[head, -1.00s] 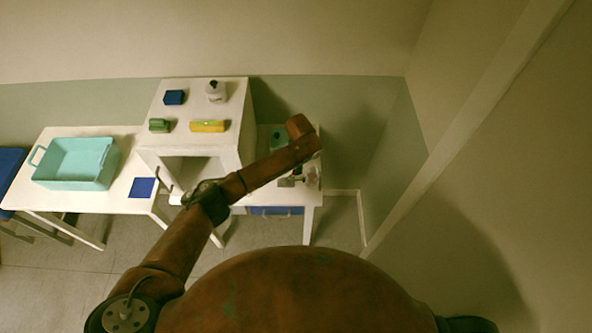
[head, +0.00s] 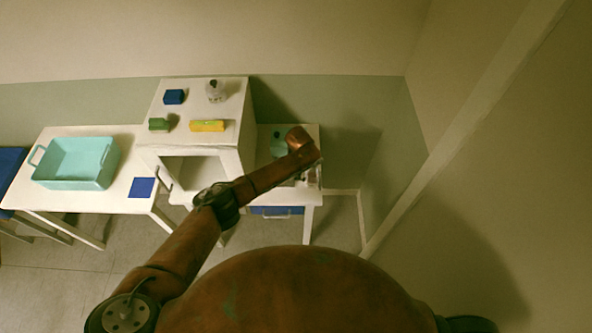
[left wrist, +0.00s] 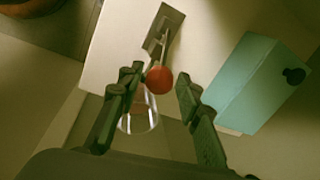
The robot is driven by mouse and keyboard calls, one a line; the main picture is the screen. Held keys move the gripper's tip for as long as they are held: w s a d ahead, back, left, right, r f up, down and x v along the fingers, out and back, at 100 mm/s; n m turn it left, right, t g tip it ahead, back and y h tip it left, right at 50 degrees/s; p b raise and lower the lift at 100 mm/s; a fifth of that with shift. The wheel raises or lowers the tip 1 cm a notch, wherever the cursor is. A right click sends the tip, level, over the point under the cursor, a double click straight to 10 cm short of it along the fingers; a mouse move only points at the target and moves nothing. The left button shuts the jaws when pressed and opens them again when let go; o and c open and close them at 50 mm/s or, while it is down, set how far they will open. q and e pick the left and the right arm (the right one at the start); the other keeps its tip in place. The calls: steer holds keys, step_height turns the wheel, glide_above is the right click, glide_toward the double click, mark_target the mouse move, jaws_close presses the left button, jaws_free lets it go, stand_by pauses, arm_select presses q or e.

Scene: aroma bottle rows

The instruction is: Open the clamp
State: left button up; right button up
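The left wrist view shows a clamp with a red ball knob (left wrist: 159,80) and a grey metal plate (left wrist: 163,30) on a white tabletop. A clear glass vessel (left wrist: 139,118) is below the knob, partly behind a finger. My left gripper (left wrist: 157,77) is open, its two dark fingers on either side of the red knob in the picture. The knob appears nearer the left finger; I cannot tell whether they touch. In the head view my left arm reaches over the right-hand table (head: 300,206) and mostly hides the clamp. My right gripper is not in view.
A teal box (left wrist: 258,82) with a black knob stands close to the right finger. A white cabinet (head: 246,130) holding a bottle (head: 216,92) and coloured blocks stands left of the arm. A teal crate (head: 72,172) sits on the left table. A wall stands to the right.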

arm_select(q)
jaws_close()
stand_by(0.3)
steer(key=shift+a+r+p, duration=0.1)
steer(key=shift+a+p, duration=0.1)
steer(key=shift+p, duration=0.2)
steer(key=a+h+p, duration=0.1)
steer(key=a+r+h+p, duration=0.1)
steer(key=p, duration=0.1)
steer(key=shift+s+a+h, duration=0.1)
steer(key=shift+h, duration=0.3)
steer(key=shift+a+h, duration=0.45)
steer(key=shift+h, duration=0.25)
